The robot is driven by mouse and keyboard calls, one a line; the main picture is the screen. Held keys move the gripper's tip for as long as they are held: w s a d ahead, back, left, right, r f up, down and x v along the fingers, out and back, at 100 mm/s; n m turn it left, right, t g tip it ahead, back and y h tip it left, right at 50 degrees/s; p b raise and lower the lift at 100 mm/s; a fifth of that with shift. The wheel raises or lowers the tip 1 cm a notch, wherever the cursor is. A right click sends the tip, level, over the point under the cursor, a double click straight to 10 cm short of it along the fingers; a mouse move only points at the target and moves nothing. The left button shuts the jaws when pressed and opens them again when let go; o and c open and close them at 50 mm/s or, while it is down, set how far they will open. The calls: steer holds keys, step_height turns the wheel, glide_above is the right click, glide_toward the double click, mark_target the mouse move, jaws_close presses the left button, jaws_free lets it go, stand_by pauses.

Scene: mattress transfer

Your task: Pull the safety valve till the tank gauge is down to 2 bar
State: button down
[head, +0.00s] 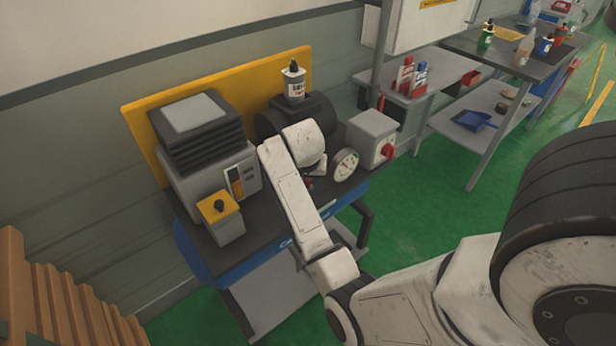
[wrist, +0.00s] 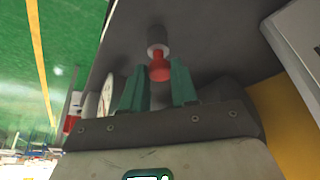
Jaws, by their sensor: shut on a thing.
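The safety valve (wrist: 159,68) shows in the wrist view as a red knob below a grey collar, against a dark surface. My gripper (wrist: 160,76) has its two green fingers on either side of the red knob and is shut on it. In the head view the end of my arm hides most of the gripper and the valve. The round white tank gauge (head: 345,164) stands just right of my arm's end; its needle is too small to read surely. The gauge also shows edge-on in the wrist view (wrist: 107,95). The dark tank (head: 270,124) is partly hidden behind my arm.
A grey box with a red knob (head: 372,135) stands close right of the gauge. A yellow-topped box (head: 220,215) is at the front left. Shelves (head: 440,75) with bottles stand behind right. Green floor (head: 425,200) is open between.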

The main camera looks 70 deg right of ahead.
steer(key=shift+r, duration=0.1)
steer(key=shift+r+p, duration=0.8)
steer(key=shift+p, duration=0.3)
steer(key=shift+f, duration=0.1)
steer(key=c, duration=0.9)
jaws_free()
steer(key=shift+o, duration=0.2)
steer(key=w+b+v, duration=0.1)
steer(key=v, duration=0.9)
steer(key=shift+s+r, duration=0.4)
steer(key=shift+s, duration=0.1)
